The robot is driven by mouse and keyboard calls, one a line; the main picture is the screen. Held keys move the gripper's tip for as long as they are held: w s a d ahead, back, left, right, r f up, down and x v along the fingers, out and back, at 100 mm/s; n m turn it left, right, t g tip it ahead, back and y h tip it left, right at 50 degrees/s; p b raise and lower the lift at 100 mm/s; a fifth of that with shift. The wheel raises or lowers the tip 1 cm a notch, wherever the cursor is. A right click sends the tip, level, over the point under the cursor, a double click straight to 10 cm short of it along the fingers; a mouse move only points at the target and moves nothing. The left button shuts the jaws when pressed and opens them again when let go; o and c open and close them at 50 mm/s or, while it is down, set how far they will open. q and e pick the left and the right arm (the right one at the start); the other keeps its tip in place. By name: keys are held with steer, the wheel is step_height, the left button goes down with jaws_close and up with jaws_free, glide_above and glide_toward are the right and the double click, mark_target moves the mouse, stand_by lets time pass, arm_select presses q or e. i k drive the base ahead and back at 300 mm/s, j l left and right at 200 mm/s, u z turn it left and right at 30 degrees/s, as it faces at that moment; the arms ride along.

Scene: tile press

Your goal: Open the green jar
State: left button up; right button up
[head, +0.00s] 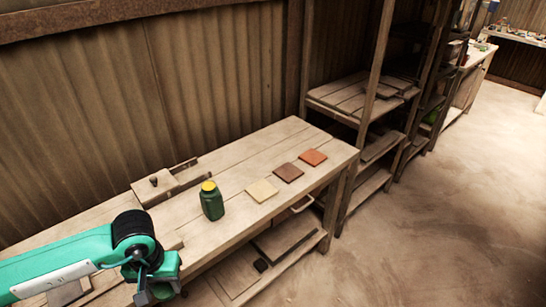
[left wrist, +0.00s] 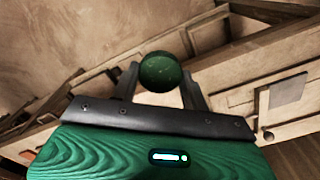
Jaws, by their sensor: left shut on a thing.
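A dark green jar (head: 212,204) with a yellow lid (head: 208,186) stands upright on the wooden workbench (head: 240,155) in the head view. My left gripper (head: 155,284) is at the lower left, nearer to me than this jar and apart from it. Its fingers are hard to make out in the head view. In the left wrist view its fingers (left wrist: 162,88) are shut on a dark green round thing (left wrist: 162,70). I see only its round face and cannot tell what it is. My right gripper is not in view.
Cream (head: 262,190), brown (head: 288,172) and orange (head: 313,157) tiles lie in a row right of the jar. A wooden block with a dark knob (head: 154,181) is behind the jar. Shelves (head: 365,95) stand at the bench's far end. Open floor (head: 440,220) is on the right.

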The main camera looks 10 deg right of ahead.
mark_target(210, 199)
steer(key=i+l, duration=1.5)
steer(key=l, duration=0.15)
steer(key=i+j+u, duration=0.05)
